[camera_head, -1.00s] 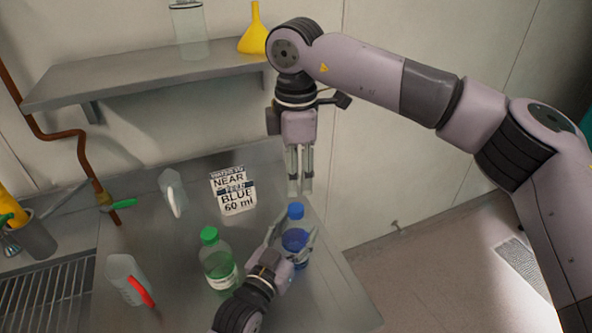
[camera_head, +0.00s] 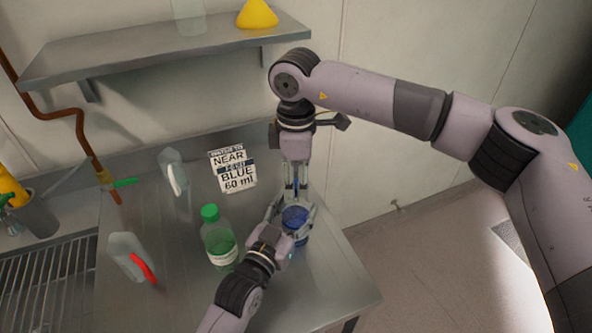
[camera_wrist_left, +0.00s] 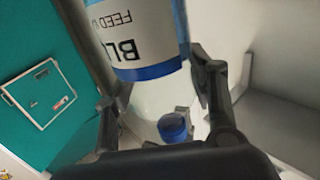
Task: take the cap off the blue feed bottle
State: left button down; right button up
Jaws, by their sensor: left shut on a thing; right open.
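The blue feed bottle (camera_head: 295,217) stands upright on the metal bench, partly hidden by my grippers. Its label shows upside down in the left wrist view (camera_wrist_left: 135,45). My left gripper (camera_head: 292,228) is shut around the bottle's body. The blue cap (camera_wrist_left: 173,126) is on the bottle's neck. In the head view it shows as a blue patch between the fingers of my right gripper (camera_head: 296,190). That gripper points straight down from above, open, with its fingers either side of the cap. I cannot tell whether they touch it.
A green-capped bottle (camera_head: 219,240) stands close left of my left gripper. A sign (camera_head: 232,172) reading NEAR, FEED, BLUE, 60 ml stands behind. Two clear jugs, one with a red handle (camera_head: 143,267) and one with a white handle (camera_head: 174,177), stand further left. A shelf (camera_head: 150,65) is behind.

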jog(key=shift+c, duration=0.4)
grip_shut()
